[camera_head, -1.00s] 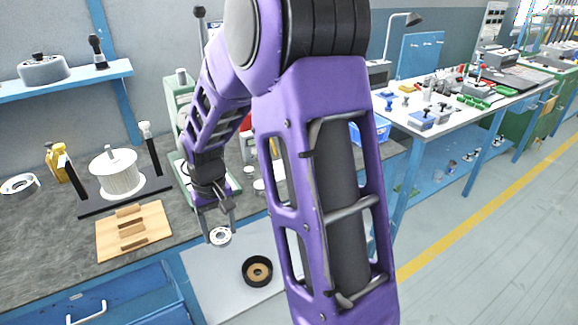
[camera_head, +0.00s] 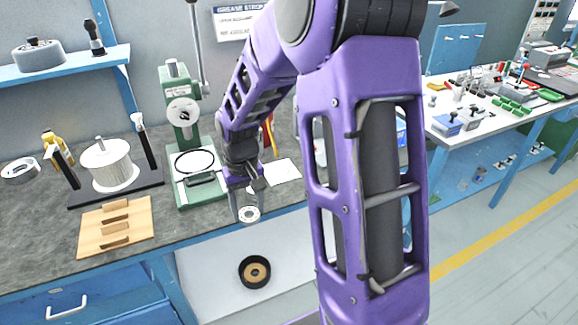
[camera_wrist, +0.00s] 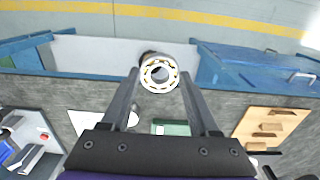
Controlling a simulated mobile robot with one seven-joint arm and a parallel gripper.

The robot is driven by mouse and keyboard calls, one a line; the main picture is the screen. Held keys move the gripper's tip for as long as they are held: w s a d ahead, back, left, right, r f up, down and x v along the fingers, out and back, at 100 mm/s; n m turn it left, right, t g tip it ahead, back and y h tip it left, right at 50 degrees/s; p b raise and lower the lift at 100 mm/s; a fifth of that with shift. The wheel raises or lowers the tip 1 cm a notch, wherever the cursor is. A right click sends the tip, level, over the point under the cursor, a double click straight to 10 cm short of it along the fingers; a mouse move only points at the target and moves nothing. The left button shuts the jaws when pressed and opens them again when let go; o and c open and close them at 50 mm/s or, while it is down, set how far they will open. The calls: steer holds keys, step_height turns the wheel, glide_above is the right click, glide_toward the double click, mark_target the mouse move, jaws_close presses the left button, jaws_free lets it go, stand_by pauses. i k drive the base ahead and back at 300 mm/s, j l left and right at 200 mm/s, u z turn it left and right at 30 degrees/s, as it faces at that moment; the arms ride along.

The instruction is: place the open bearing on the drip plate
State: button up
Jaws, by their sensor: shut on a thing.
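The open bearing (camera_head: 249,214) is a pale metal ring with balls showing between its races. My gripper (camera_head: 247,203) is shut on it and holds it near the bench's front edge, above the lower white surface. In the wrist view the bearing (camera_wrist: 159,74) sits between the two fingertips (camera_wrist: 160,70), its face towards the camera. A round black dish with a tan ring inside (camera_head: 255,272) lies on the lower white surface, apart from the bearing. I cannot tell for sure which thing is the drip plate. In the wrist view the bearing partly covers a dark round thing behind it.
A green press (camera_head: 184,135) stands on the bench left of my gripper. A white sheet (camera_head: 284,172) lies to the right. A wooden slotted block (camera_head: 115,226) and a white spool (camera_head: 108,168) are at the left. The lower white surface (camera_head: 215,285) has free room around the dish.

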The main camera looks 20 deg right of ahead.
mark_target(280, 171)
steer(key=i+l, duration=0.3)
steer(key=l, duration=0.15)
steer(key=i+l, duration=0.3)
steer(key=l, duration=0.1)
